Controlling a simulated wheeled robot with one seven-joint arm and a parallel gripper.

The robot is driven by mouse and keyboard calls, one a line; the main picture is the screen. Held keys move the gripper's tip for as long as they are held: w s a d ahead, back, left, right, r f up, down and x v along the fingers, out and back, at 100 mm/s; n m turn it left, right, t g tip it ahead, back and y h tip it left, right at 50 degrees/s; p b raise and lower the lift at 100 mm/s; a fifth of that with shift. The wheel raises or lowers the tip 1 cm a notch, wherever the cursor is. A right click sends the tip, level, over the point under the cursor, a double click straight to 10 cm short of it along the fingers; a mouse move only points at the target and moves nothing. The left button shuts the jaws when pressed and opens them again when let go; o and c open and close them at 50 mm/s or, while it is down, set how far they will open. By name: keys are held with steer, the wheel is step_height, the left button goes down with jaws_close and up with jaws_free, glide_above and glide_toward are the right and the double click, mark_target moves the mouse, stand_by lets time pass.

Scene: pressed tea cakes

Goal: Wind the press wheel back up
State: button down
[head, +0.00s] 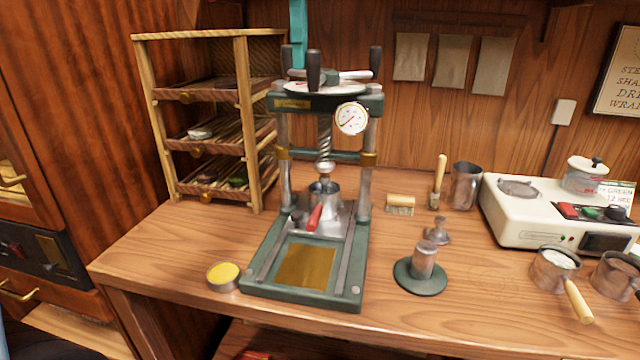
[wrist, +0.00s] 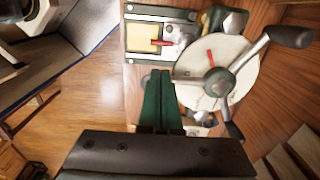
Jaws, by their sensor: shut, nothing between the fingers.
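The green press (head: 305,290) stands on the wooden counter. Its wheel (head: 325,88) is a pale disc on top with metal spokes and dark knobs. In the wrist view the wheel (wrist: 245,75) shows a red mark and two dark knobs; the left spoke runs toward my fingers, its end hidden. The screw (head: 324,140) reaches down to a metal mould (head: 323,190) with a red handle on the press bed. My gripper (wrist: 160,75) is shut and empty at the wheel's edge; in the head view its teal finger (head: 298,30) hangs behind the wheel. Contact with a knob is unclear.
A wooden rack (head: 246,110) stands close on the left. A cream hot plate (head: 520,225) is at the right.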

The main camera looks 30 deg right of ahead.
steer(key=shift+s+d+p, duration=0.35)
steer(key=shift+s+d, duration=0.55)
steer(key=shift+s, duration=0.1)
steer(key=shift+s+d+p, duration=0.45)
steer(key=shift+d+p, duration=0.05)
steer(key=shift+d, duration=0.25)
steer(key=shift+s+d+p, duration=0.4)
steer(key=shift+d+p, duration=0.1)
steer(key=shift+d, duration=0.25)
steer(key=shift+d, duration=0.15)
steer(key=shift+s+d+p, duration=0.2)
steer(key=shift+d+p, duration=0.4)
steer(key=shift+d, duration=0.1)
steer(key=shift+s+d+p, duration=0.15)
steer(key=shift+d+p, duration=0.45)
steer(key=shift+d, duration=0.3)
steer(key=shift+a, duration=0.1)
